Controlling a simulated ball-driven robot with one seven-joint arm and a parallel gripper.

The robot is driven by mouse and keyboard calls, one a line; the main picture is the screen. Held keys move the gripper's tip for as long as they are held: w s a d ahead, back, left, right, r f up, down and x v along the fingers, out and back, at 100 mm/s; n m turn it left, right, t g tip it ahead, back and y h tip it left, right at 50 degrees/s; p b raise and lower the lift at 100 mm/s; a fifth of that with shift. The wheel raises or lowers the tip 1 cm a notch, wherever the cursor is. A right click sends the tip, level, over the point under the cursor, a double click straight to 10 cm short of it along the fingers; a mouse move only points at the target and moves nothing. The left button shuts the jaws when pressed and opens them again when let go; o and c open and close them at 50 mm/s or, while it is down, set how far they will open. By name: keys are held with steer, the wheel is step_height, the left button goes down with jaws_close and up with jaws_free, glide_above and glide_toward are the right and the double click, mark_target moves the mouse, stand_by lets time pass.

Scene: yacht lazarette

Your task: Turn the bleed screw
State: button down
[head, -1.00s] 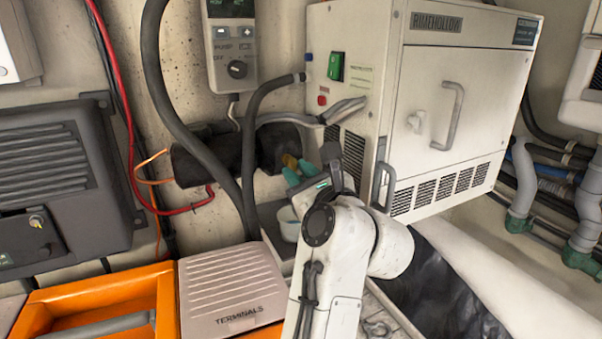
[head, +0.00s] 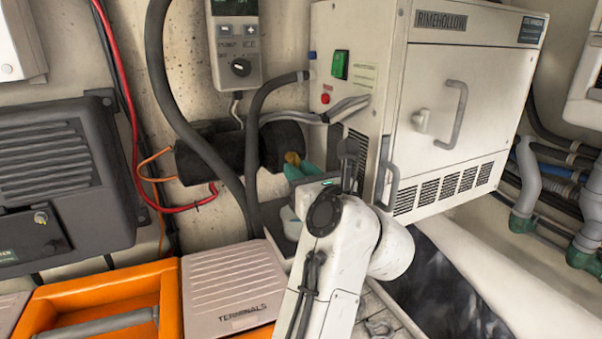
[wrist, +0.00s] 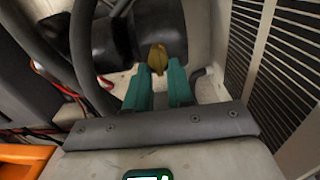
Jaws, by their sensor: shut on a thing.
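The bleed screw (wrist: 153,63) is a small brass-coloured piece on the end of the black cylinder (wrist: 143,25). It also shows in the head view (head: 292,158), partly hidden by my fingers. My gripper (wrist: 158,73) has teal fingers, and they are shut on the screw, one on each side of it. In the head view my gripper (head: 297,168) reaches in low beside the white cabinet, and my arm hides part of the area below it. Whether the screw has rotated cannot be told.
The white RIMEHOLLOW cabinet (head: 455,110) stands close on the right. Thick black hoses (head: 252,150) hang just left of the gripper. A small pale cup (head: 290,222) is below. A TERMINALS box (head: 228,285) and orange case (head: 100,300) sit at lower left.

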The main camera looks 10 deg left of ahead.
steer(key=shift+f, duration=0.2)
steer(key=c, duration=1)
jaws_free()
steer(key=shift+r, duration=0.15)
steer(key=shift+b+v, duration=1.8)
steer(key=shift+v, duration=3.6)
steer(key=shift+d, duration=0.1)
